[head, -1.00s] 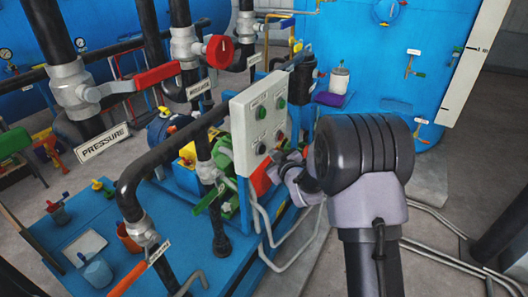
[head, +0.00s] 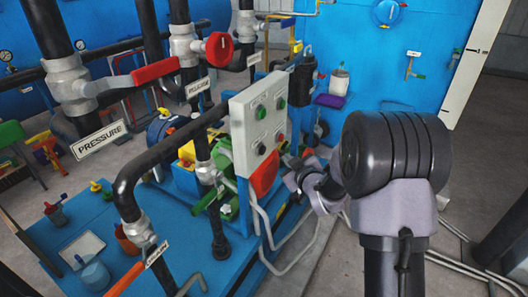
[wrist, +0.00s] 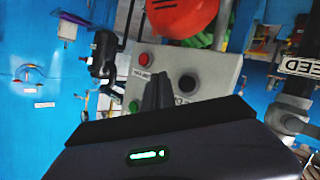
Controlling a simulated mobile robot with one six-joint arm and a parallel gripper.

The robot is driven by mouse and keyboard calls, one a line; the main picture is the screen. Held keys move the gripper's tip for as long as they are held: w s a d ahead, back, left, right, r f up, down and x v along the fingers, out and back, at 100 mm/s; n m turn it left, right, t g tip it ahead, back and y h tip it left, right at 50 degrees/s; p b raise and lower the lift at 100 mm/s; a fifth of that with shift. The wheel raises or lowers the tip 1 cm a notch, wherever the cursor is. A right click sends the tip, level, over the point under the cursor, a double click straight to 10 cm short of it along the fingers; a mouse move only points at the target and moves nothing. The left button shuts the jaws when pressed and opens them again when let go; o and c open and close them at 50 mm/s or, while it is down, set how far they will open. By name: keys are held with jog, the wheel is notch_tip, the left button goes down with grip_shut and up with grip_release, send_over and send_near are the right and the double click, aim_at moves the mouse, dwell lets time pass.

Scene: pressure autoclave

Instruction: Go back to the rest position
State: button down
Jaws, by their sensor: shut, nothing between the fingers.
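The grey control panel (head: 262,125) stands upright in the middle of the head view, with green, black and red round buttons on its face. My gripper (head: 292,165) is just right of the panel's lower right edge, small and partly hidden by my own arm. In the wrist view my gripper (wrist: 158,93) shows its dark fingers shut together and empty, pointing toward the panel (wrist: 215,72). A red button (wrist: 144,59), a black button (wrist: 187,83) and a green button (wrist: 135,105) show around the fingers. I cannot tell the gap to the panel exactly.
A large red part (head: 265,175) sits below the panel, over bent grey pipes (head: 285,262). Black pipes with a red-handled valve (head: 155,72) and a PRESSURE sign (head: 98,139) stand at left. A blue platform (head: 150,205) lies below.

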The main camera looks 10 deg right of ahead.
jog(key=s+d+r+m+g+h, duration=0.3)
jog(key=s+r+m, duration=0.4)
jog(key=s+r, duration=0.6)
jog(key=s+a+f+m+g+y, duration=0.1)
jog(key=s+a, duration=0.3)
jog(key=s, duration=1)
jog(key=s+a+f+m+g+y+b, duration=0.1)
jog(key=s+a+m+g, duration=0.3)
jog(key=s, duration=1)
jog(key=shift+s+f+g, duration=0.3)
jog(key=shift+s+f, duration=0.05)
jog(key=shift+f, duration=0.25)
